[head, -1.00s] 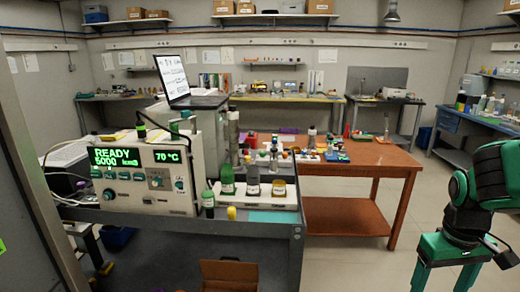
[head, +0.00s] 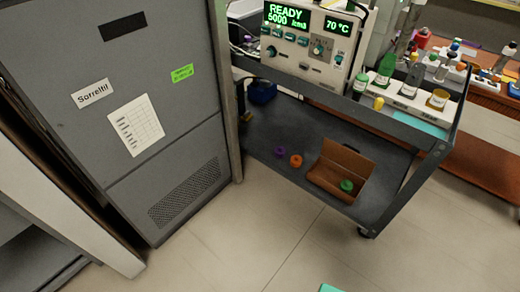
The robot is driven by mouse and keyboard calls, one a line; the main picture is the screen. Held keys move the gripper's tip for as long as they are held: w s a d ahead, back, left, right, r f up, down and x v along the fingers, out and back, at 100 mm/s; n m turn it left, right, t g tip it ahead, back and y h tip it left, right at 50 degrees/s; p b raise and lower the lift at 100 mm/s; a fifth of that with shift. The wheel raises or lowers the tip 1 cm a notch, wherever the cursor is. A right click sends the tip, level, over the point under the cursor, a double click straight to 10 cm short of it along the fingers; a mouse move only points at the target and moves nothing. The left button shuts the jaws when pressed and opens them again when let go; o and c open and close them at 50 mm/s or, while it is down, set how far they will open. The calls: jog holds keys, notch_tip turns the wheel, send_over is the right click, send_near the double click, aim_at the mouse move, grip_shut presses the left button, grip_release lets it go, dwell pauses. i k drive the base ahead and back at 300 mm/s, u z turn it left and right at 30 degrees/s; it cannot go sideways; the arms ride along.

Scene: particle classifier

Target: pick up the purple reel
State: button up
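The purple reel (head: 280,152) lies on the grey lower shelf of the cart (head: 262,128), left of an orange reel (head: 296,161) and a small gap apart from it. A green reel (head: 346,185) sits in an open brown cardboard box (head: 357,161) to the right on the same shelf. Only a small green piece of my gripper (head: 330,288) shows at the bottom edge, well below and in front of the shelf. Its fingers cannot be made out, and nothing of it is near the purple reel.
A tall grey cabinet (head: 130,90) stands left of the cart. A machine with a green display (head: 310,45) and several bottles stand on the cart's top, above the shelf. The floor in front (head: 265,225) is clear.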

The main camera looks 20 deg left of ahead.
aim_at(280, 151)
jog(key=z, duration=0.2)
jog(key=k, duration=0.95)
jog(key=u, duration=0.9)
jog(key=i, duration=0.7)
jog(key=u, duration=0.05)
